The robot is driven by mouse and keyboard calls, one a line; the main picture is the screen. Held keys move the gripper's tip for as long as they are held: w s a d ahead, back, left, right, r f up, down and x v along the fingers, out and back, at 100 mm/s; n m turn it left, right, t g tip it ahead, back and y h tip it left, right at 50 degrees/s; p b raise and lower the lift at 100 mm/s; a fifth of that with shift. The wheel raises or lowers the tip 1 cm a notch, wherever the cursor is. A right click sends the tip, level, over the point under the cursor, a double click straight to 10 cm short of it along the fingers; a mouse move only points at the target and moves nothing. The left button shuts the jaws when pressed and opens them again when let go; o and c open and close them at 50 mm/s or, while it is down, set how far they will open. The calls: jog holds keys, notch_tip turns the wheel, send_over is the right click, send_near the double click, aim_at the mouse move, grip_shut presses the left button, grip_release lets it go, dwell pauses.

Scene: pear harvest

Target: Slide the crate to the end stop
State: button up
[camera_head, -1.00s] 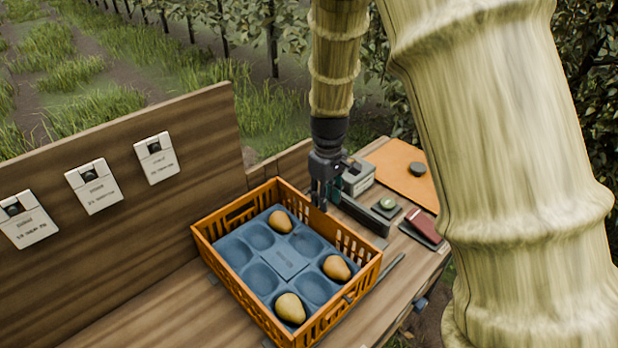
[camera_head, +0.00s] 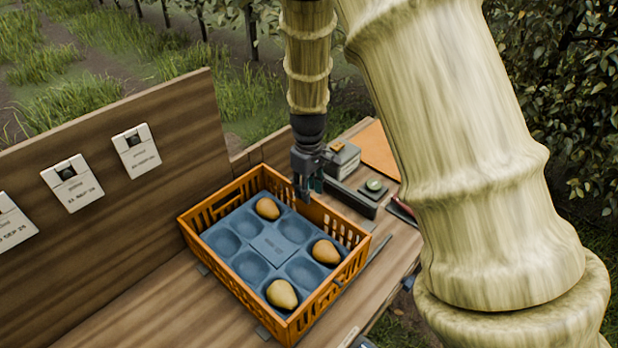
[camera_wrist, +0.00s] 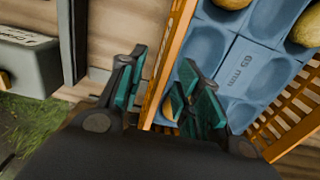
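The orange slatted crate (camera_head: 210,210) sits on the wooden bench and holds a blue moulded tray (camera_head: 270,243) with three pears in it. My gripper (camera_head: 306,190) is at the crate's far right wall. In the wrist view my gripper (camera_wrist: 165,95) is open, with one finger outside the orange wall (camera_wrist: 172,62) and the other inside, over the blue tray. The wall runs between the fingers, with visible space around it. A dark grey bar (camera_head: 352,198), which may be the end stop, stands on the bench beyond that wall, apart from the crate.
A grey box (camera_head: 343,160), a small round green-topped item (camera_head: 374,187) and an orange board (camera_head: 381,150) lie past the bar. A wooden backboard (camera_head: 110,185) with white labels stands on the left. Bare bench lies in front of the crate.

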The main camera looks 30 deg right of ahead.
aim_at(310, 205)
jog(key=shift+s+f+p, duration=0.4)
jog(key=shift+s+f, duration=0.55)
jog(key=shift+s, duration=0.1)
jog(key=f, duration=0.2)
jog(key=w+f, duration=0.1)
jog(key=shift+w+f+p, duration=0.15)
jog(key=shift+f+p, duration=0.15)
jog(key=shift+f, duration=0.05)
jog(key=shift+s, duration=0.35)
jog(key=shift+w+f, duration=0.15)
jog(key=shift+w, duration=0.05)
jog(key=shift+s, duration=0.1)
grip_shut()
